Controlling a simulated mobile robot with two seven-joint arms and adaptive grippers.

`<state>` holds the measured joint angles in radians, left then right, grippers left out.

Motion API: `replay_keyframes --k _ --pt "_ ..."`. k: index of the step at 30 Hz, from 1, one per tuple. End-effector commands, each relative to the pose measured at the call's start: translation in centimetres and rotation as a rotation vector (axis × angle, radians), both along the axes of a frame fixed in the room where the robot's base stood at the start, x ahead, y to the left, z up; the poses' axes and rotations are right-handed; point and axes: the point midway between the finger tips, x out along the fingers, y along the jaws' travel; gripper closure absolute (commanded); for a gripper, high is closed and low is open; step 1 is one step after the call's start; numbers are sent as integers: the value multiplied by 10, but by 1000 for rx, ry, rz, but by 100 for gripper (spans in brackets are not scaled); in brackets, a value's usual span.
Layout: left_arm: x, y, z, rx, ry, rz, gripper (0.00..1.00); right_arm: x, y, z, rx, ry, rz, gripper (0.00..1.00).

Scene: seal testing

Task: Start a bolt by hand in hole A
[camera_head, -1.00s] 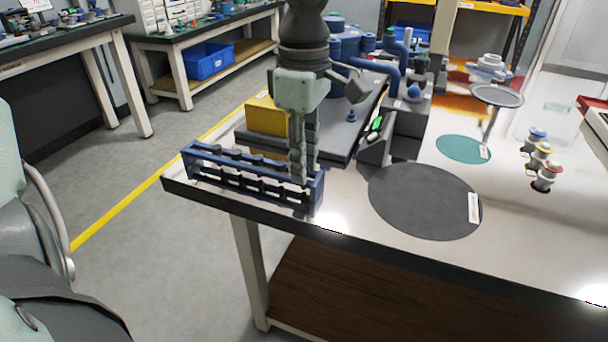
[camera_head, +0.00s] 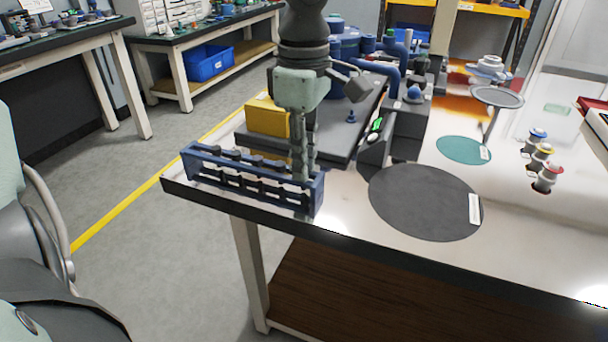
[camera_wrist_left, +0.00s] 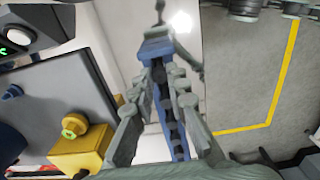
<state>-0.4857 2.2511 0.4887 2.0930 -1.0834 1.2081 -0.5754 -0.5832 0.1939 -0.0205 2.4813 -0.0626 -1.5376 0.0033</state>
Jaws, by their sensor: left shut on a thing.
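My left gripper (camera_head: 303,176) points down at the right end of a long blue rack (camera_head: 314,198) on the table's near left corner. In the wrist view the rack (camera_wrist_left: 157,48) runs between the fingers, with a row of dark bolts (camera_wrist_left: 166,103) along it. The left gripper is shut on a bolt at the rack's right end; the fingers mostly hide that bolt. Behind the rack stands a grey test rig with blue pipes (camera_head: 388,75). I cannot pick out hole A. My right gripper is not in view.
A yellow block (camera_head: 267,116) lies behind the rack and also shows in the wrist view (camera_wrist_left: 82,152). A round dark mat (camera_head: 425,200) lies to the right, bare. Three capped fittings (camera_head: 541,155) stand further right. The table's front edge is close to the rack.

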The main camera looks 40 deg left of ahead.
Motion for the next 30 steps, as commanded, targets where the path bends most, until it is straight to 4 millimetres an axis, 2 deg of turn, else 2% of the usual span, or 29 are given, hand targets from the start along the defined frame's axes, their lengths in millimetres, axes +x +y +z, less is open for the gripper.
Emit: replay_keyframes --k 30 --pt "0 0 61 0 -2 0 100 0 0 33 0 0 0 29"
